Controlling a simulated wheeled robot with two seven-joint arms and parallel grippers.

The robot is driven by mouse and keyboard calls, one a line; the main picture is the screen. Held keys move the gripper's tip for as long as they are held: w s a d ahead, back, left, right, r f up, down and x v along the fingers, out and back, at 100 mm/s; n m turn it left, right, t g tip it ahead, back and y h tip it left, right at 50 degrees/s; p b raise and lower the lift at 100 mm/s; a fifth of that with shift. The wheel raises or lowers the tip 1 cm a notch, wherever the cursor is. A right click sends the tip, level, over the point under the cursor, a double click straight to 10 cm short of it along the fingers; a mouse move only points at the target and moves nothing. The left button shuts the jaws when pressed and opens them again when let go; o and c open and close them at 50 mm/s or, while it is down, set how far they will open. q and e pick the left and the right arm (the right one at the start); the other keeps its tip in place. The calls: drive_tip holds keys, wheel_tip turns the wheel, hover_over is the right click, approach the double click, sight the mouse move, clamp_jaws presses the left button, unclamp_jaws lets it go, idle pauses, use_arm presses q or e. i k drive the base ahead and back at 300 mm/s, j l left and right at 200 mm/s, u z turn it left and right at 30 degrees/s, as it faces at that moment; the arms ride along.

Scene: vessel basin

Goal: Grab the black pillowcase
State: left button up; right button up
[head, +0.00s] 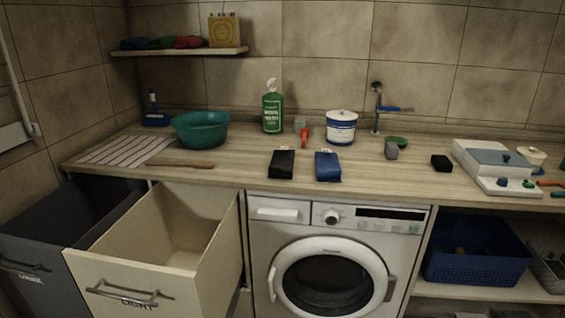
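A black folded cloth-like item (281,164), which looks like the black pillowcase, lies on the wooden counter above the washing machine. A similar blue folded item (328,166) lies just to its right, apart from it. A smaller black object (441,162) lies farther right on the counter; I cannot tell what it is. Neither of my grippers shows in the head view.
Two pulled-out hampers, dark (40,282) and light (120,285), stand open at the left. A washing machine (280,232) is under the counter (235,170). A teal basin (201,130), green bottle (272,110) and white-blue tub (341,127) stand behind. A blue basket (470,265) sits lower right.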

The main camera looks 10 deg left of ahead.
sight(281, 165)
drive_tip(key=i+l, duration=0.15)
drive_tip(key=l, duration=0.2)
drive_tip(key=i+l+u, duration=0.1)
drive_tip(key=i+l, duration=0.2)
drive_tip(key=l, duration=0.35)
drive_tip(key=i+l+u, duration=0.1)
drive_tip(key=l, duration=0.25)
drive_tip(key=i, duration=0.1)
